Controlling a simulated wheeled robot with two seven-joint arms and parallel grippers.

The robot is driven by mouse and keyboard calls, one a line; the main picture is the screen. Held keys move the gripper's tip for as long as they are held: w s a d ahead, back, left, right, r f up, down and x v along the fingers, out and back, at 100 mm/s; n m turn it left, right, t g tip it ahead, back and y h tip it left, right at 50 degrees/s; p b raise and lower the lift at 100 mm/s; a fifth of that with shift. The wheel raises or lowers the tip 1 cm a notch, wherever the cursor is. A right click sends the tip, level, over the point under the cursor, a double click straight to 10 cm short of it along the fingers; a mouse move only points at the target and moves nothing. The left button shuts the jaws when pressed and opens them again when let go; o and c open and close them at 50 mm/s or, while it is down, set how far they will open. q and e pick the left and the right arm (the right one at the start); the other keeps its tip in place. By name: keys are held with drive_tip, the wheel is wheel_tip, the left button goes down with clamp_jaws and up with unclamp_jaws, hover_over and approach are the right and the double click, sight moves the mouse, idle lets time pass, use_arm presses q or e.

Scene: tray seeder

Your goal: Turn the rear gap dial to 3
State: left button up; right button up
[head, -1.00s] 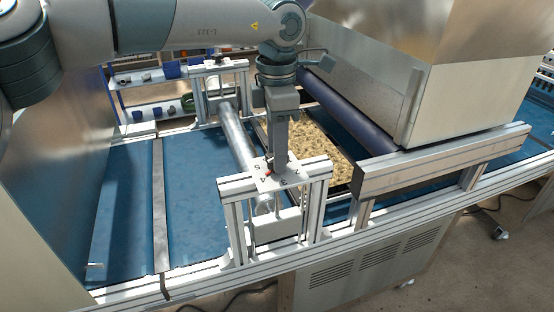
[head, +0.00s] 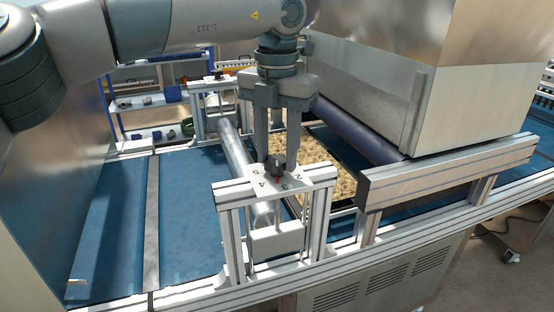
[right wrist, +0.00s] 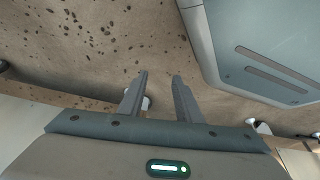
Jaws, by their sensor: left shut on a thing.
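The near gap dial, a dark knob (head: 276,167) with a red mark, sits on a white numbered plate (head: 258,180) atop the near roller bracket. Its red mark points toward the picture's bottom, close to the 3. My left gripper (head: 277,158) points down with one finger on each side of this knob and is shut on it. A second, far bracket (head: 215,80) stands at the roller's other end; its dial is small and hard to read. My right gripper (right wrist: 158,82) is open and empty in the right wrist view, above the floor.
The metal roller (head: 236,150) spans the blue belt (head: 190,215) between the brackets. A tan, grainy bed (head: 318,158) lies right of it. A large metal hopper (head: 385,95) and rail (head: 450,172) stand close on the right. A blue shelf (head: 150,115) is behind.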

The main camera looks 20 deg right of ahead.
use_arm(q)
drive_tip(key=n+b, duration=0.1)
drive_tip(key=n, duration=0.1)
drive_tip(key=shift+n, duration=0.4)
drive_tip(key=shift+r+n+b, duration=0.1)
drive_tip(key=shift+n+b, duration=0.2)
drive_tip(key=shift+n, duration=0.1)
use_arm(e)
drive_tip(key=shift+s+d+r+g, duration=0.4)
drive_tip(key=shift+d+g, duration=0.1)
use_arm(q)
drive_tip(key=o, duration=1.1)
drive_tip(key=shift+c, duration=0.2)
